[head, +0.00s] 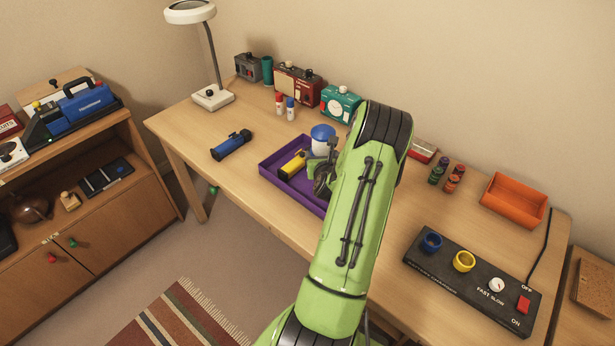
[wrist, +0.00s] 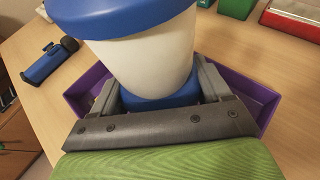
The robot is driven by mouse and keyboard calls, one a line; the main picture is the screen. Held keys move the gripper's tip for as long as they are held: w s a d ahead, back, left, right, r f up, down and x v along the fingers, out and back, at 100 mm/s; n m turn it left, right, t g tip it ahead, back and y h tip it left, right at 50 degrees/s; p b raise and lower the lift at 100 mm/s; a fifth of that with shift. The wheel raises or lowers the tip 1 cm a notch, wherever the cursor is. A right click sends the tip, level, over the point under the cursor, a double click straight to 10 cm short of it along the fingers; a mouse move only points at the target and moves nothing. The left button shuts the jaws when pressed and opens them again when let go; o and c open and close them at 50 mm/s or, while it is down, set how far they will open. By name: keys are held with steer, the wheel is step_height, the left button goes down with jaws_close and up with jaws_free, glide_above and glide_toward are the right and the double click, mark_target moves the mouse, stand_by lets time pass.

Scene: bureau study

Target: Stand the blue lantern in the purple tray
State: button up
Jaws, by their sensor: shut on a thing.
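The blue lantern (head: 322,132) has a blue cap, a white body and a blue base. In the wrist view the lantern (wrist: 145,55) fills the space between the fingers, roughly upright. My gripper (wrist: 160,95) is shut on it near the blue base; in the head view the gripper (head: 318,168) is partly hidden by my arm. The purple tray (head: 275,178) lies on the desk under the gripper, and its walls show on both sides in the wrist view (wrist: 90,88). The lantern is over the tray's back right part. Its underside is hidden, so I cannot tell if it touches the floor.
A yellow torch (head: 293,164) lies in the tray, left of the lantern. A blue torch (head: 231,145) lies on the desk to the left. Red and white small bottles (head: 285,106) and a teal box (head: 340,103) stand behind. A black control panel (head: 470,275) sits right.

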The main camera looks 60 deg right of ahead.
step_height(320, 180, down, 6)
steer(key=shift+d+f+b, duration=0.1)
steer(key=shift+f+b, duration=0.15)
steer(key=shift+b, duration=1)
steer(key=shift+r, duration=0.15)
steer(key=o, duration=1.2)
steer(key=shift+f, duration=0.2)
steer(key=shift+o, duration=0.2)
steer(key=shift+r, duration=0.1)
